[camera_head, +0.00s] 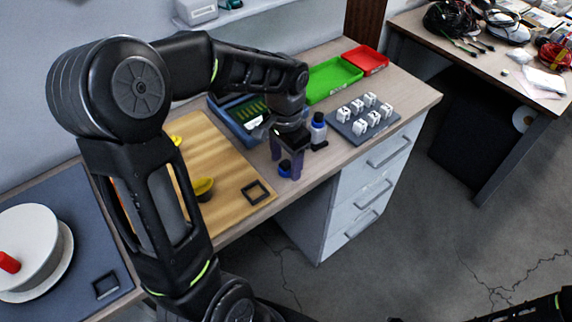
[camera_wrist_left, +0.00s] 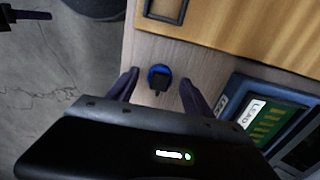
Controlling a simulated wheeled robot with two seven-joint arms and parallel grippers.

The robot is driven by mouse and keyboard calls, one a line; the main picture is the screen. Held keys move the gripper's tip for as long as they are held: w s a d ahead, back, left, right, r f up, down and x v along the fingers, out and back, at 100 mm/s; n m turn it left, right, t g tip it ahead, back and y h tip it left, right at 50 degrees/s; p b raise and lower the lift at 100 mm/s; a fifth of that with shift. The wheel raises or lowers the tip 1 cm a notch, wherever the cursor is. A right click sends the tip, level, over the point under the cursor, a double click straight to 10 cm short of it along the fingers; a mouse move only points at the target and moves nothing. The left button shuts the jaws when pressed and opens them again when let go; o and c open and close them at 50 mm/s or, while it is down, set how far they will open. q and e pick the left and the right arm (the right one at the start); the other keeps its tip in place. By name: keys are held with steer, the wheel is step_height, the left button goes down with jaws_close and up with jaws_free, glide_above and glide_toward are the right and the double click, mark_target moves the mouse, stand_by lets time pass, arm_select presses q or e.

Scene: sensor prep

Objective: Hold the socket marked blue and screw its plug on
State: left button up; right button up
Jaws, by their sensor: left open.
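A small dark part with a blue ring (camera_head: 285,168) stands on the table near the front edge. My left gripper (camera_head: 286,169) is open and points down, one finger on each side of this part, with gaps to both fingers in the left wrist view (camera_wrist_left: 158,88). A dark finger, probably of my right gripper (camera_wrist_left: 32,15), shows at the top left of the left wrist view; its opening is hidden.
A grey tray (camera_head: 345,130) bears several white blocks. Green (camera_head: 330,82) and red (camera_head: 366,61) bins are behind it. A wooden board (camera_head: 222,160) with a black square frame (camera_head: 256,192) lies left.

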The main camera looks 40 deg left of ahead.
arm_select(q)
steer(key=shift+f, duration=0.5)
steer(key=shift+c, duration=0.5)
jaws_close()
